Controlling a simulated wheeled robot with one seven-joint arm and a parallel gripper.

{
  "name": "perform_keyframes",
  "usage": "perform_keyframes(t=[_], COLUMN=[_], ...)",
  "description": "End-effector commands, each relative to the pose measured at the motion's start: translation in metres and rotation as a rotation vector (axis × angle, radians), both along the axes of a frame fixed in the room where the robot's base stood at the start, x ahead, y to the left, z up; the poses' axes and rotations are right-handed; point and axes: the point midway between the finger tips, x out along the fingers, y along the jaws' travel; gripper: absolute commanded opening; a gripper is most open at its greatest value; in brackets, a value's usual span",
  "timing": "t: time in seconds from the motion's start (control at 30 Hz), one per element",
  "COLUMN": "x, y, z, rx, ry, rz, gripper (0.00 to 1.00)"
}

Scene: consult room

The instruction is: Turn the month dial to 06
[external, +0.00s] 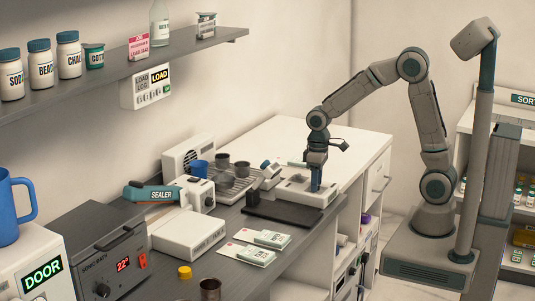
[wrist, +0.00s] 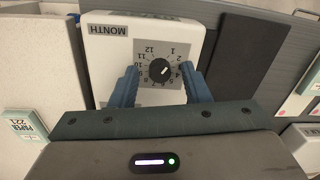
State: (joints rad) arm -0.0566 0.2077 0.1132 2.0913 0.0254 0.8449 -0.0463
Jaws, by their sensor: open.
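The month dial (wrist: 160,70) is a round black knob with a small light pointer mark, ringed by printed numbers. It sits on a white box (wrist: 100,62) labelled MONTH, which reads upside down in the wrist view. The pointer seems to lean to the upper right, near 1 or 2, but is too small to read surely. My gripper (wrist: 159,76) is open, with one blue finger on each side of the knob and gaps between. In the external view my gripper (external: 316,186) points down at the white box (external: 296,190), hiding the dial.
A dark mat (external: 284,214) lies beside the box; it also shows in the wrist view (wrist: 244,62). A wire rack (external: 235,184) with cups stands behind. Labelled packets (external: 256,256), a sealer (external: 165,195) and a sonic bath (external: 100,255) are further along the counter.

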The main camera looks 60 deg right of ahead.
Motion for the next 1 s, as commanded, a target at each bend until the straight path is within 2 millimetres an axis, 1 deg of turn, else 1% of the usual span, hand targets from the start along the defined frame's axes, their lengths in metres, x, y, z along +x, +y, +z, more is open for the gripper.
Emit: perform_keyframes(t=[0.2, 0.23, 0.27, 0.3, 0.37, 0.4, 0.77, 1.0], x=[0.0000, 0.0000, 0.0000, 0.0000, 0.0000, 0.0000, 0.0001, -0.0001], y=[0.0001, 0.0000, 0.0000, 0.0000, 0.0000, 0.0000, 0.0001, 0.0006], z=[-0.0006, -0.0006, -0.0005, -0.0004, -0.0004, -0.0003, -0.0004, -0.0008], rx=[0.000, 0.000, 0.000, 0.000, 0.000, 0.000, 0.000, 0.000], ry=[0.000, 0.000, 0.000, 0.000, 0.000, 0.000, 0.000, 0.000], rz=[0.000, 0.000, 0.000, 0.000, 0.000, 0.000, -0.042, -0.183], gripper=[0.43, 0.40, 0.32, 0.21, 0.04, 0.00, 0.00, 0.00])
